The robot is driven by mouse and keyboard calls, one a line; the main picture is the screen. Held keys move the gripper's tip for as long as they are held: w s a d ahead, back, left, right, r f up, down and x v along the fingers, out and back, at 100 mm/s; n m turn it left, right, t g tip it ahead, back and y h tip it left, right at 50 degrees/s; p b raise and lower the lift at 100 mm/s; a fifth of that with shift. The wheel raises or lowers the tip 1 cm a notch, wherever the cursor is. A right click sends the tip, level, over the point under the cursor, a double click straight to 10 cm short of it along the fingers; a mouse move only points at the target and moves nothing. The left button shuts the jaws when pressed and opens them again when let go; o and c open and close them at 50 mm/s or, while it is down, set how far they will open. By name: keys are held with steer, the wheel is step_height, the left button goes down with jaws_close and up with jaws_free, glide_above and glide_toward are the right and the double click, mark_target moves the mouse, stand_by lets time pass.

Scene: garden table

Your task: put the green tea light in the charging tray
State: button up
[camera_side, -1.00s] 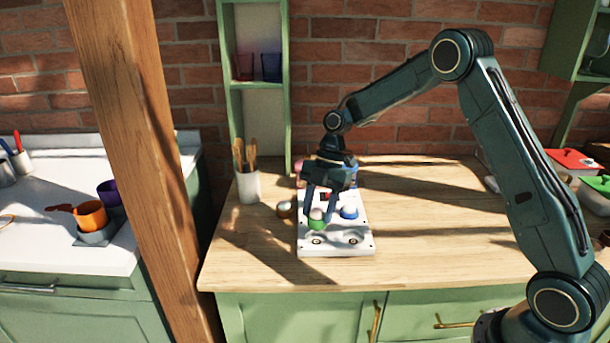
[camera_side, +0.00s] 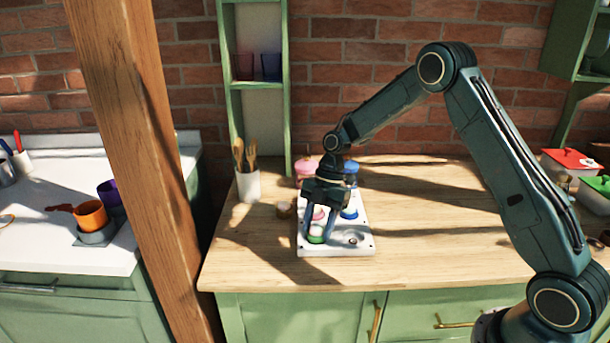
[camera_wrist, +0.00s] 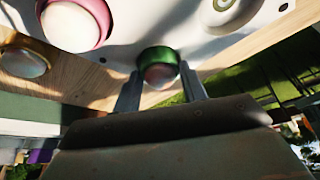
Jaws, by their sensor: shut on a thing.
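The green tea light (camera_side: 316,239) has a pale top and is between the fingers of my gripper (camera_side: 318,236), which is shut on it. It is at the front-left socket of the white charging tray (camera_side: 338,250) and hides that socket. I cannot tell whether it is fully seated. In the wrist view the green tea light (camera_wrist: 159,60) is between both fingertips of my gripper (camera_wrist: 160,72), at the edge of the white tray (camera_wrist: 120,48).
A pink tea light (camera_side: 318,213) and a blue one (camera_side: 349,213) sit on the tray behind. The front-right socket (camera_side: 352,241) is empty. A brownish-gold tea light (camera_side: 284,210) is on the wood left of the tray. Pink and blue jars stand behind.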

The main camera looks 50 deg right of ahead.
steer(key=shift+f, duration=0.15)
steer(key=o, duration=1)
steer(key=shift+c, duration=0.2)
steer(key=v, duration=1.2)
steer(key=shift+r, duration=0.2)
